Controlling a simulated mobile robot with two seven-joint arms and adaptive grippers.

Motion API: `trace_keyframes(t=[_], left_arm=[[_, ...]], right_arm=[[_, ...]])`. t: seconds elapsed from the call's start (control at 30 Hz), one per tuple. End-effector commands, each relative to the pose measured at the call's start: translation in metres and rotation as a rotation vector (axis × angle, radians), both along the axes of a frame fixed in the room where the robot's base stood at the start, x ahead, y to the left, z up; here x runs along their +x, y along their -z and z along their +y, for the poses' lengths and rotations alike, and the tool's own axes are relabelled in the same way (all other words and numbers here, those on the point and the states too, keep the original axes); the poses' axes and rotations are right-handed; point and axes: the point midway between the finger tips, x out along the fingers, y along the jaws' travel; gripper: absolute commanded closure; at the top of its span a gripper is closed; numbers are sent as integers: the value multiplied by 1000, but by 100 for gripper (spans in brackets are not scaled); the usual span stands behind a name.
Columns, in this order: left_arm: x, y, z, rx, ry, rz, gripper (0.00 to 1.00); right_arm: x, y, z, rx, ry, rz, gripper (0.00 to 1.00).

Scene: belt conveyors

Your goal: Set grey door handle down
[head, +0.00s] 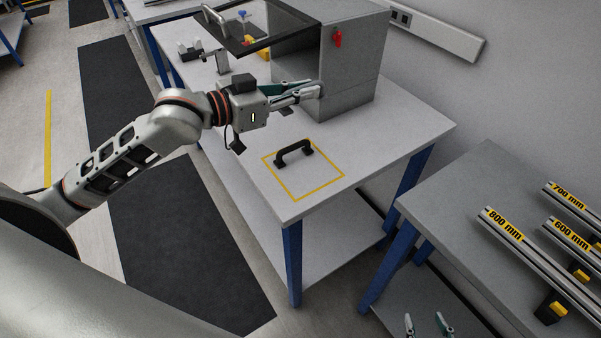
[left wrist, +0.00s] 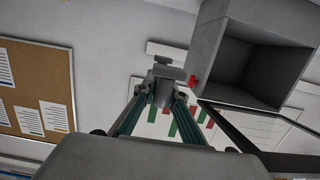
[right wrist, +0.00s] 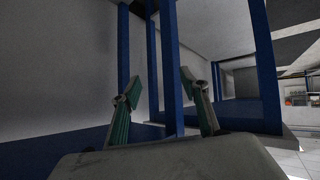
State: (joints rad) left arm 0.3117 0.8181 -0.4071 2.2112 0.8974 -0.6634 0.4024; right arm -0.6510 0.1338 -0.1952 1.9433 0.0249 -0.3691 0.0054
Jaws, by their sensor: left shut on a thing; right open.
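My left gripper (head: 300,92) is above the white table, in front of the grey box. In the left wrist view its fingers (left wrist: 165,88) close on a small grey piece (left wrist: 167,70), which I take for the grey door handle; much of it is hidden. In the head view that piece is hard to tell from the fingertips and the box behind. A black handle (head: 293,149) lies inside the yellow square outline (head: 318,188) on the table. My right gripper (head: 426,325) is open and empty, low beside the right-hand table; its spread fingers show in the right wrist view (right wrist: 160,95).
The grey box (head: 352,80) has an open glazed door (head: 262,30) and a red part (head: 337,39) on its side. Labelled rails (head: 525,250) lie on the right-hand table (head: 440,210). The white table (head: 400,130) is clear around the square.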

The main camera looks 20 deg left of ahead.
Motion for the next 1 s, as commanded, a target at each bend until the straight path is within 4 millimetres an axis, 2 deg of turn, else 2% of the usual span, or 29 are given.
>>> trace_keyframes(t=[0.17, 0.27, 0.5, 0.7, 0.83, 1.0], left_arm=[[-1, 3, -6, -2, 9, 1, 100], [-1, 21, -6, -2, 9, 4, 100], [-1, 80, -5, -2, 8, 6, 100], [-1, 126, -5, -2, 7, 4, 100], [-1, 147, -5, -1, 8, 3, 100], [-1, 157, -5, -1, 9, 1, 100]], right_arm=[[0, 1, 0, 1, 1, 1, 56], [0, 3, 1, 2, -1, 0, 56], [1, 4, 14, 20, -15, -12, 56], [4, 5, 14, 22, -16, -24, 56], [5, 8, 12, 18, -15, -25, 56], [4, 12, 11, 16, -15, -22, 56]])
